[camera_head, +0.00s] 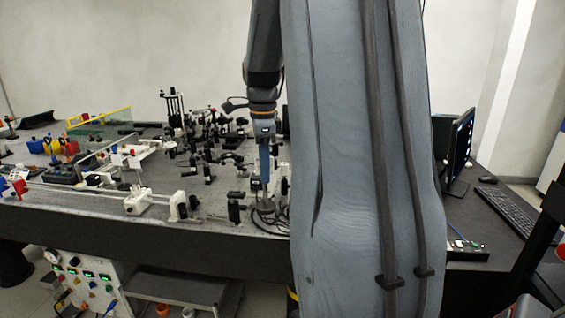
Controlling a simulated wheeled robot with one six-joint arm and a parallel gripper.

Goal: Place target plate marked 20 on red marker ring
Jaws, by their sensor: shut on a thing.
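My gripper (264,174) points down over the optical bench (75,202), right of the picture's middle row of instruments. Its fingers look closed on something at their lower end. A small dark piece with a pale spot (256,184) shows at the fingertips. I cannot tell whether it is the target plate, and no number 20 can be read. The red marker ring cannot be made out. My own arm hides a large part of the bench to the right of the gripper.
Black optical mounts (208,172) crowd the bench left of my gripper. A white mount (137,202) stands near the front edge. Cables (266,222) lie below the gripper. A monitor (460,152) and keyboard (502,208) stand at the right.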

